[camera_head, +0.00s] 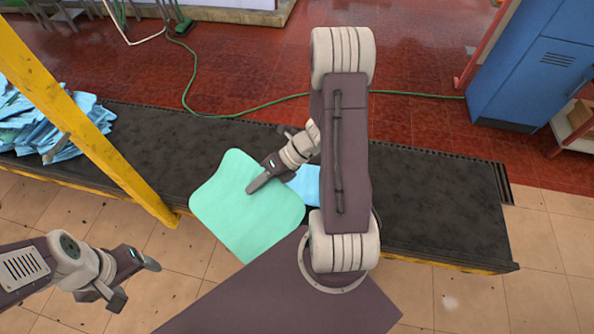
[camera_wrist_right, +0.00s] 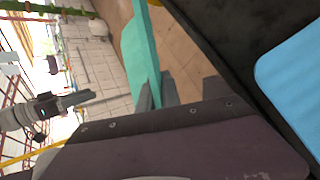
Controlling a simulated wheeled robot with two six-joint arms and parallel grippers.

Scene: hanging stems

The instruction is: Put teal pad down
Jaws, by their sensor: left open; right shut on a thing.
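The teal pad (camera_head: 245,205) is a flat, roughly square sheet with rounded corners. It shows in the middle left of the head view, over the front edge of the dark belt. My right gripper (camera_head: 255,186) is shut on its right part. In the right wrist view the teal pad (camera_wrist_right: 142,50) is seen nearly edge-on, between the fingers (camera_wrist_right: 158,95). My left gripper (camera_head: 132,281) is open and empty at the lower left, over the tiled floor, apart from the pad. My right arm hides part of the belt.
A light blue pad (camera_head: 308,184) lies on the dark belt (camera_head: 430,205), partly hidden by my right arm; it also shows in the right wrist view (camera_wrist_right: 292,80). A heap of blue pieces (camera_head: 45,125) lies at the left, behind a yellow post (camera_head: 85,135). The belt's right part is clear.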

